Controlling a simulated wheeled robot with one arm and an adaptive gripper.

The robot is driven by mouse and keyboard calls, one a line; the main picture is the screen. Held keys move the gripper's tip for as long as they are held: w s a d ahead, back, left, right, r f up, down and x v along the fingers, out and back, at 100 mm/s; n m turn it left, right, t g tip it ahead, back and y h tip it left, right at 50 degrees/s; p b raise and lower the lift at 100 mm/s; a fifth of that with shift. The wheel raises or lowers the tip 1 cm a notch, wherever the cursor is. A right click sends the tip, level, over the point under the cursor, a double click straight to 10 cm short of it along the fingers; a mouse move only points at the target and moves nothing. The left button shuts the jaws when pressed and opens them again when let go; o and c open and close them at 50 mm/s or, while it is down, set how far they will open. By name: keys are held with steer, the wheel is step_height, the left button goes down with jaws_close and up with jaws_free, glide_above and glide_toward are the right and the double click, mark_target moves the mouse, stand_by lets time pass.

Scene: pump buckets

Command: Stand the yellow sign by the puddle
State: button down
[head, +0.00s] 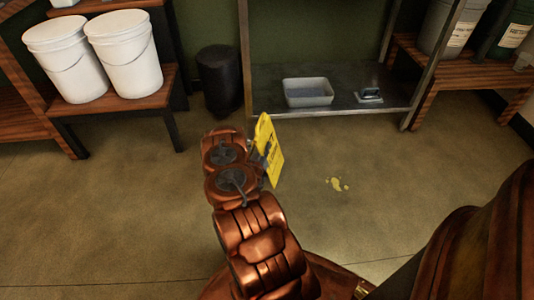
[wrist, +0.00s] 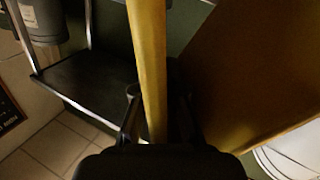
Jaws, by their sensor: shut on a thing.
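The yellow sign (head: 268,148) is upright at the end of my arm in the head view, seen at a slant with dark print on its face. In the wrist view the sign (wrist: 148,65) runs up between the fingers as a yellow panel. My gripper (wrist: 152,122) is shut on it. In the head view my gripper (head: 262,160) is mostly hidden behind the sign and my arm. The puddle (head: 338,184) is a small yellowish spill on the floor, to the right of the sign and apart from it. The sign appears to be held above the floor.
White buckets (head: 128,52) stand on a wooden bench (head: 125,102) at the back left. A black bin (head: 219,82) stands beside it. A metal shelf (head: 350,103) at the back holds a grey tub (head: 308,92). The floor (head: 400,190) around the puddle is clear.

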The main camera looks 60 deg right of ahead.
steer(key=shift+s+d, duration=0.2)
steer(key=shift+d, duration=0.1)
steer(key=shift+f+b, duration=0.8)
steer(key=shift+f, duration=1.05)
steer(key=c, duration=1.2)
jaws_free()
steer(key=shift+c, duration=0.2)
